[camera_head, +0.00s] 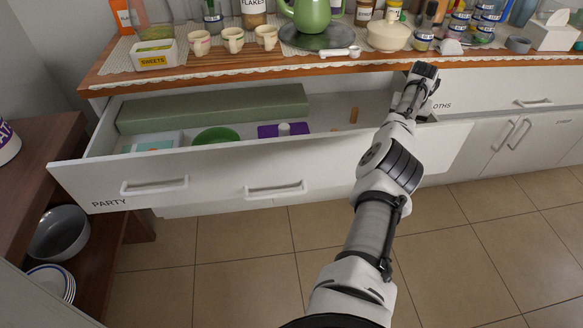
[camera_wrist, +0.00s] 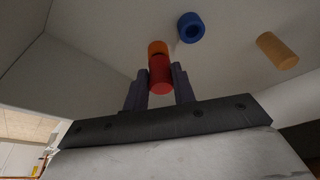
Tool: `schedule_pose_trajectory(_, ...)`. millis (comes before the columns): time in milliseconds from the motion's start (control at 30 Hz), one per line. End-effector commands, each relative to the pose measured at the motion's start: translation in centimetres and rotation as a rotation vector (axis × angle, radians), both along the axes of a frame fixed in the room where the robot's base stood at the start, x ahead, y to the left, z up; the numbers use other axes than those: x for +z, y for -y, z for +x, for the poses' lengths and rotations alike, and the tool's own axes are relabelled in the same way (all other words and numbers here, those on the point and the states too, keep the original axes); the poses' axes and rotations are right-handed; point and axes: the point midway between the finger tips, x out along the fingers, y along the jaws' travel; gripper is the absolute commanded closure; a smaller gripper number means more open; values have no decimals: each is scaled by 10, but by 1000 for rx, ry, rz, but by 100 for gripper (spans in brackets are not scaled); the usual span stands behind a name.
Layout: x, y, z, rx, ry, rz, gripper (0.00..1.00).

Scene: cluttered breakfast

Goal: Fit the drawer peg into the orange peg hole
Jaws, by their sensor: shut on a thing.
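In the wrist view my gripper (camera_wrist: 161,86) has its two dark fingers on either side of a red peg (camera_wrist: 160,78), shut on it. An orange round piece (camera_wrist: 157,47) shows directly beyond the red peg, lined up with it. They look touching or overlapping; I cannot tell whether the peg is inside it. A blue ring (camera_wrist: 190,27) with an open hole is just to the right. In the head view my gripper (camera_head: 424,72) is over the far right of the open drawer (camera_head: 130,174), and the peg cannot be made out there.
The drawer also holds a long green box (camera_head: 215,106), a green bowl (camera_head: 215,135) and a purple block (camera_head: 268,131). The crowded counter edge (camera_head: 220,75) overhangs behind.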

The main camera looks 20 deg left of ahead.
Motion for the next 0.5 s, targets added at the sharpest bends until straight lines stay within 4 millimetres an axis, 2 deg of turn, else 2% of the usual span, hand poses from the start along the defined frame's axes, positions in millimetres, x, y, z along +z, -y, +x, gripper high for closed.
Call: schedule_pose_trajectory(500, -7, 0, 0, 0, 0, 0, 100)
